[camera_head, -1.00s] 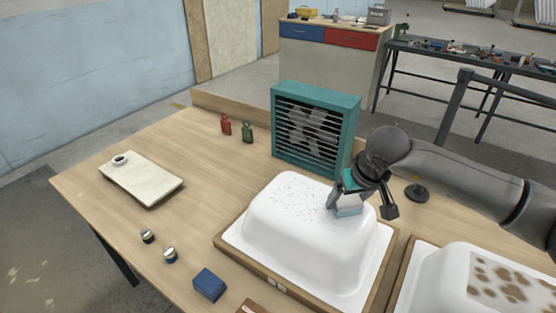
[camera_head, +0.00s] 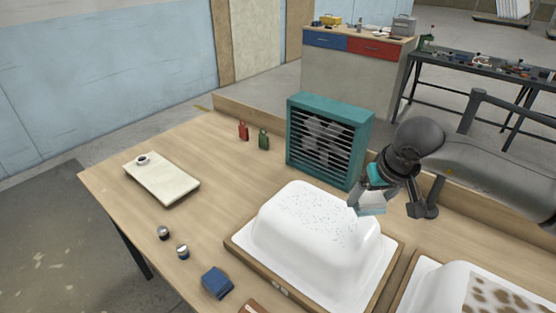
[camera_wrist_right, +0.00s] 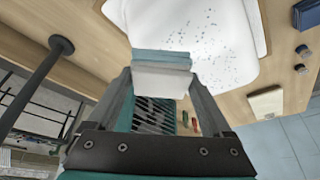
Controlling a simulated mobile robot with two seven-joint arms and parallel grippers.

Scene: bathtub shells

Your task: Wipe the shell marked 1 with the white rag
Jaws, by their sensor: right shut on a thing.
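My right gripper (camera_head: 368,196) is shut on a folded cloth, white with a pale blue layer, which I take as the white rag (camera_head: 371,208). The rag also shows between the fingers in the right wrist view (camera_wrist_right: 160,80). It is at the far right edge of a white domed shell (camera_head: 318,230); I cannot tell whether they touch. Dark specks cover this shell's top, which also shows in the right wrist view (camera_wrist_right: 222,35). A second shell (camera_head: 455,285) with brown blotches is cut off at lower right. Shell number marks are not readable. My left gripper is not in view.
A teal fan box (camera_head: 328,140) stands close behind the speckled shell. Red (camera_head: 243,131) and green (camera_head: 264,140) bottles, a pale board (camera_head: 160,178), two small jars and a blue block (camera_head: 217,283) are on the table.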

